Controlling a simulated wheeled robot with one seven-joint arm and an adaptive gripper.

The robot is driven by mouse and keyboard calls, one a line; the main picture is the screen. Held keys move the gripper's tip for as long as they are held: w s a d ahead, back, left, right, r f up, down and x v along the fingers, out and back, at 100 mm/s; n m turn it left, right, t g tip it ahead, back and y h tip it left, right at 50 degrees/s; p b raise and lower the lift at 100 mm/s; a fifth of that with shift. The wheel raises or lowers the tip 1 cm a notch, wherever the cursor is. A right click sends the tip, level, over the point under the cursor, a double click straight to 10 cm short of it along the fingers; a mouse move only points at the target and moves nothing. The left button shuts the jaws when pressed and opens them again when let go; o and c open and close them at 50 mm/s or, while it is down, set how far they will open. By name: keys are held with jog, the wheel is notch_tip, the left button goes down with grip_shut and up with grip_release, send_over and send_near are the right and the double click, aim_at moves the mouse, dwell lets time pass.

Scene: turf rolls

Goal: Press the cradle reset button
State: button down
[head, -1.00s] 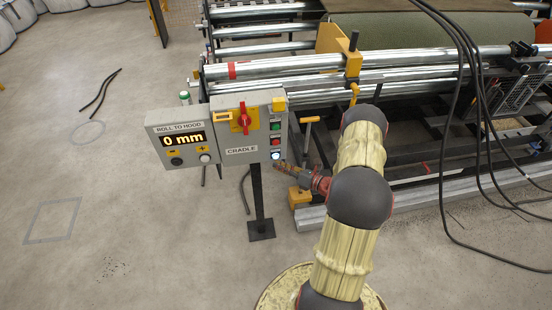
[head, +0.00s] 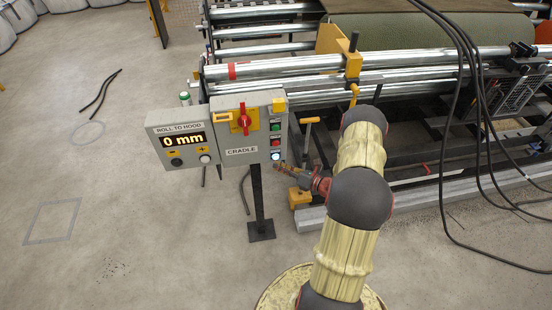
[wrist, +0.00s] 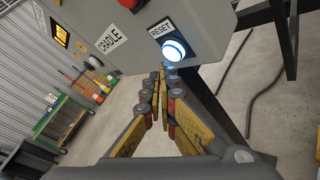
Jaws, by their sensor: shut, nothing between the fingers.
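The grey cradle panel (head: 238,130) stands on a black post and carries a red switch, with a column of buttons on its right edge. The reset button (head: 276,156) is the lowest of these, glowing white. In the wrist view the reset button (wrist: 174,50) is lit white with a blue ring, under a RESET label. My gripper (head: 283,166) is just right of and slightly below the button in the head view. In the wrist view my gripper (wrist: 162,72) is shut and empty, its tips just below the button. I cannot tell whether they touch it.
A "roll to hood" display (head: 183,140) reading 0 mm adjoins the panel on the left. The roller machine (head: 330,82) stands behind, with a yellow-handled part (head: 308,122) near my arm. Black cables (head: 482,130) hang at right. The floor at left is mostly clear.

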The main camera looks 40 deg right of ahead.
jog(key=shift+w+d, duration=0.1)
dwell(0.3)
jog(key=shift+w+d, duration=0.15)
jog(key=shift+w, duration=0.15)
jog(key=shift+w+d+b, duration=0.2)
jog(key=shift+w+b, duration=0.1)
jog(key=shift+w, duration=0.05)
dwell(0.8)
dwell(0.3)
jog(key=shift+s+a, duration=0.45)
jog(key=shift+s, duration=0.3)
jog(key=s+a, duration=0.1)
jog(key=s+p, duration=0.1)
jog(key=s, duration=0.1)
jog(key=s+a, duration=0.1)
jog(key=shift+s+a+p, duration=0.15)
jog(key=shift+a+p, duration=0.15)
jog(key=shift+p, duration=0.05)
dwell(0.8)
